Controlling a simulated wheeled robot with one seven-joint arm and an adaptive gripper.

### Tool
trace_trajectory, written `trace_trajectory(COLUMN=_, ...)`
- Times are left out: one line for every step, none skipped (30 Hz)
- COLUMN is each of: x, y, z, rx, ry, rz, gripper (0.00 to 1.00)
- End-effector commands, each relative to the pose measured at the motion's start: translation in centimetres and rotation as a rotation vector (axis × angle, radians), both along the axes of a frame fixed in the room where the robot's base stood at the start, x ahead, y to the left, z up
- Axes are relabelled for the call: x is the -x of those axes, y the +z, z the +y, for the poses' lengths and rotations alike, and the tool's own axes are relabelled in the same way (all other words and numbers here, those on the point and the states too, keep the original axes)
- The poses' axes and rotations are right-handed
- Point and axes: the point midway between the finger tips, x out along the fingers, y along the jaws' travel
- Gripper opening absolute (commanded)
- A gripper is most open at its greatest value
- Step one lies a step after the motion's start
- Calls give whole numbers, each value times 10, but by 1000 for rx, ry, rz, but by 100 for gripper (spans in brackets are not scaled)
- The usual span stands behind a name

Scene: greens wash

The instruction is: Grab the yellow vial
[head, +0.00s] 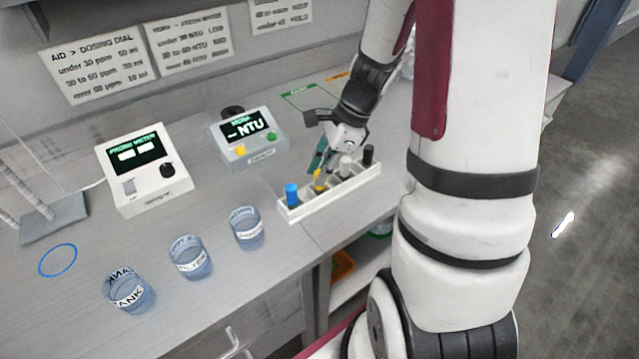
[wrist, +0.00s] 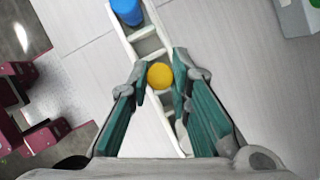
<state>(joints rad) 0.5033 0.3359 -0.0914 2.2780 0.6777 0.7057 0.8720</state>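The yellow vial (wrist: 160,75) stands in a white rack; in the wrist view its round yellow cap shows from above, between my gripper's fingertips. In the head view its yellow top (head: 318,180) shows beside the fingers. My gripper (wrist: 160,82) has green-lined fingers on either side of the cap, with the left fingertip very near it and a small gap on the right. Contact cannot be made out. The gripper also shows over the rack in the head view (head: 322,166). The white rack (head: 312,208) sits near the counter's front edge.
The rack also holds a blue-capped vial (head: 291,195), a pale-capped one (head: 345,166) and a black-capped one (head: 368,155). Labelled beakers (head: 247,228) stand left. A turbidity meter (head: 247,138) and a second meter (head: 145,170) stand behind. Counter between them is clear.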

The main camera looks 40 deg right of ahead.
Motion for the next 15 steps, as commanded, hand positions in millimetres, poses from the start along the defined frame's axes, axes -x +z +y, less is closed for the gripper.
trace_trajectory(x=0, y=0, z=0, rx=0, ry=0, rz=0, gripper=0)
trace_trajectory(x=0, y=0, z=0, rx=0, ry=0, rz=0, gripper=0)
trace_trajectory(x=0, y=0, z=0, rx=0, ry=0, rz=0, gripper=0)
trace_trajectory(x=0, y=0, z=0, rx=0, ry=0, rz=0, gripper=0)
trace_trajectory(x=0, y=0, z=0, rx=0, ry=0, rz=0, gripper=0)
trace_trajectory(x=0, y=0, z=0, rx=0, ry=0, rz=0, gripper=0)
trace_trajectory(x=0, y=0, z=0, rx=0, ry=0, rz=0, gripper=0)
trace_trajectory(x=0, y=0, z=0, rx=0, ry=0, rz=0, gripper=0)
trace_trajectory(x=0, y=0, z=0, rx=0, ry=0, rz=0, gripper=0)
trace_trajectory(x=0, y=0, z=0, rx=0, ry=0, rz=0, gripper=0)
trace_trajectory(x=0, y=1, z=0, rx=0, ry=0, rz=0, gripper=0)
trace_trajectory(x=0, y=2, z=0, rx=1, ry=1, rz=-1, gripper=0)
trace_trajectory(x=0, y=3, z=0, rx=1, ry=1, rz=-1, gripper=0)
trace_trajectory(x=-1, y=5, z=0, rx=1, ry=0, rz=-2, gripper=0)
trace_trajectory(x=-1, y=8, z=0, rx=2, ry=1, rz=-2, gripper=0)
